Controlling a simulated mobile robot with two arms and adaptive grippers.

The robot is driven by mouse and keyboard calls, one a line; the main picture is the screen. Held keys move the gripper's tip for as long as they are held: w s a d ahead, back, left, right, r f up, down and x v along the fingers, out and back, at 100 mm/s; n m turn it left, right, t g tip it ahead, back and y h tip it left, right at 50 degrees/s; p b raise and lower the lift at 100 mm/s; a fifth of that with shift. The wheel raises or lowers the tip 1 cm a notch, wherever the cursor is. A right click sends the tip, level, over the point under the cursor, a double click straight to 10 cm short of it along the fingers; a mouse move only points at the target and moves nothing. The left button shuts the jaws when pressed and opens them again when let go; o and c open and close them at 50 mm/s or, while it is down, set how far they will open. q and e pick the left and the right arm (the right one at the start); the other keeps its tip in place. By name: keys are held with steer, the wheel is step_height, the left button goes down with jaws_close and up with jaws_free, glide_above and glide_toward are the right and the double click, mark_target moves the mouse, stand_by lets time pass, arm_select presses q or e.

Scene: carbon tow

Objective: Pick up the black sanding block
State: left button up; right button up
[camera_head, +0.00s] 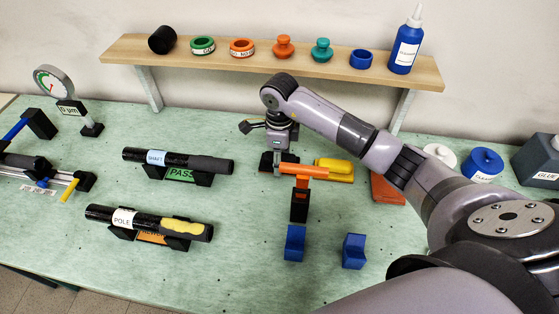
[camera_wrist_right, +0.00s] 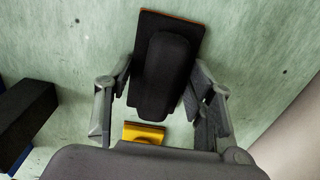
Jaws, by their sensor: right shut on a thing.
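The black sanding block (camera_head: 266,163) is at the back middle of the green bench, under my right gripper (camera_head: 279,148) in the head view. In the right wrist view the block (camera_wrist_right: 166,72) lies between the two fingers of the gripper (camera_wrist_right: 160,97), its long grip part toward me and a thin orange edge at its far end. The fingers are shut on its sides. In the head view the fingertips and part of the block are hidden by the gripper and an orange-handled tool. I cannot tell whether the block is clear of the bench. My left gripper is not in view.
A yellow block (camera_head: 335,170) is just right of the gripper, and a red-orange one (camera_head: 386,190) lies partly behind my arm. The orange-handled tool (camera_head: 303,171) stands close in front. Blue supports (camera_head: 294,243) stand nearer. Above is a wooden shelf (camera_head: 130,51) with rings and a bottle.

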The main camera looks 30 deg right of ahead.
steer(key=shift+r, duration=0.1)
step_height(320, 180, up, 20)
steer(key=b, duration=0.1)
stand_by(0.4)
